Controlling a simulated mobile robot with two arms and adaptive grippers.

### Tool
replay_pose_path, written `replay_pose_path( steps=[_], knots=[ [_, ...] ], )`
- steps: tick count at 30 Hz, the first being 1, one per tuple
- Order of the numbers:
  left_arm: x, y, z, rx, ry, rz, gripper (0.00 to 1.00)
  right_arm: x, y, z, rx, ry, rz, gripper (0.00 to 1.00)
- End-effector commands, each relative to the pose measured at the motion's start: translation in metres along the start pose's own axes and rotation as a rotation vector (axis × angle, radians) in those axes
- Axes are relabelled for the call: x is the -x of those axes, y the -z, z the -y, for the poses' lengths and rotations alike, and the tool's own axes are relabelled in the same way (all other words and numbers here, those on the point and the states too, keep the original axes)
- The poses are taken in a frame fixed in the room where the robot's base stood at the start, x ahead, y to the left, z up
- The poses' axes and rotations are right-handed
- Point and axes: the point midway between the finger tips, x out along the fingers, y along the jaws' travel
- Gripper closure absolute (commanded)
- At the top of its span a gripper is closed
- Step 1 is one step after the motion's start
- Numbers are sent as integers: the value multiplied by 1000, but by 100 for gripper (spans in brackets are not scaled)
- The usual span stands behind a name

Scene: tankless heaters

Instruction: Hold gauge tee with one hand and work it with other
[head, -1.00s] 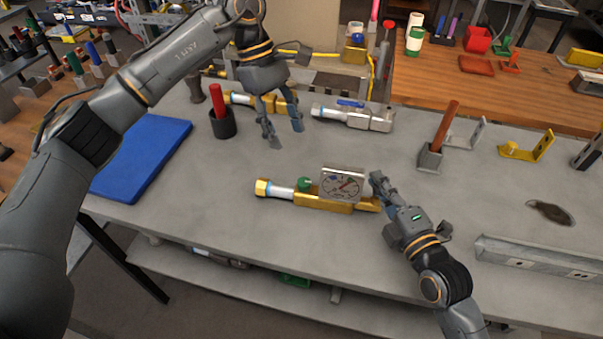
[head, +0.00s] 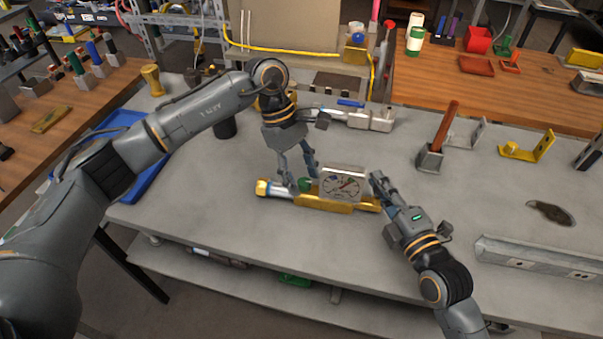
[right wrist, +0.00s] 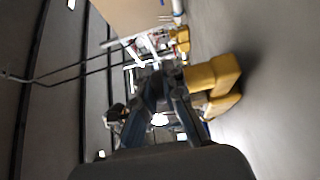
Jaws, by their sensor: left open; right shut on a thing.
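The gauge tee (head: 322,203) lies on the grey bench, a brass body with a square dial gauge (head: 342,184) on top, a green knob (head: 306,184) and a brass nut (head: 262,187) at its left end. My right gripper (head: 378,190) is shut on the tee's right end. In the right wrist view, its fingers (right wrist: 165,105) are beside the yellow brass body (right wrist: 213,82). My left gripper (head: 304,184) is open, with its fingers down around the green knob, partly hiding it. I cannot tell whether they touch it.
A silver fitting with a blue lever (head: 372,119) lies behind the tee. A hammer (head: 437,138) stands to the right, near a yellow bracket (head: 530,148). The bench's front middle is clear.

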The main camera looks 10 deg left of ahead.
Motion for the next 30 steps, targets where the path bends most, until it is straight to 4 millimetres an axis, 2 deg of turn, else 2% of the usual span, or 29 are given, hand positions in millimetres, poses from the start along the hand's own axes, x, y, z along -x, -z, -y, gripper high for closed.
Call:
replay_pose_path(
  steps=[1, 6, 9, 20, 30],
  knots=[
    [0, 0, 0, 0, 0, 0, 50, 0, 0, 1, 0, 2, 0, 100],
    [0, 0, 0, 0, 0, 0, 84, 0, 0, 1, 0, 2, 0, 100],
    [0, 0, 0, 0, 0, 0, 100, 0, 0, 1, 0, 2, 0, 100],
    [0, 0, 0, 45, -19, -1, 100, 0, 0, 1, 0, 2, 0, 100],
    [0, 0, 2, 265, -112, -2, 100, 0, 0, 1, 0, 2, 0, 100]
  ],
)
